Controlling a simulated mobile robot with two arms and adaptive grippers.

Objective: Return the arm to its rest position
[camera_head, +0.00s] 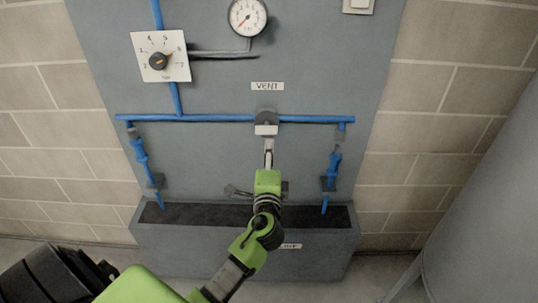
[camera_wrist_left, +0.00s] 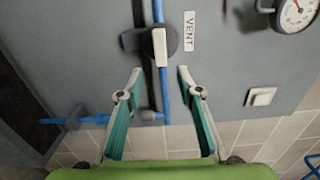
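My left arm reaches up from the bottom of the head view toward the blue-grey wall panel (camera_head: 220,90). My left gripper (camera_head: 268,143) is just below the VENT valve knob (camera_head: 265,118), a dark round knob with a pale handle. In the wrist view my left gripper (camera_wrist_left: 160,72) is open, its two teal fingers apart with nothing between them. The knob (camera_wrist_left: 172,40) lies just beyond the fingertips, and I see no contact there. Its pale handle lines up with the blue pipe. My right gripper is in neither view.
A horizontal blue pipe (camera_head: 210,118) crosses the panel, with blue branches at both ends. A pressure gauge (camera_head: 247,16) and a numbered dial (camera_head: 160,57) sit above. A grey trough (camera_head: 190,248) juts out below. A grey tank (camera_head: 490,215) stands at the right.

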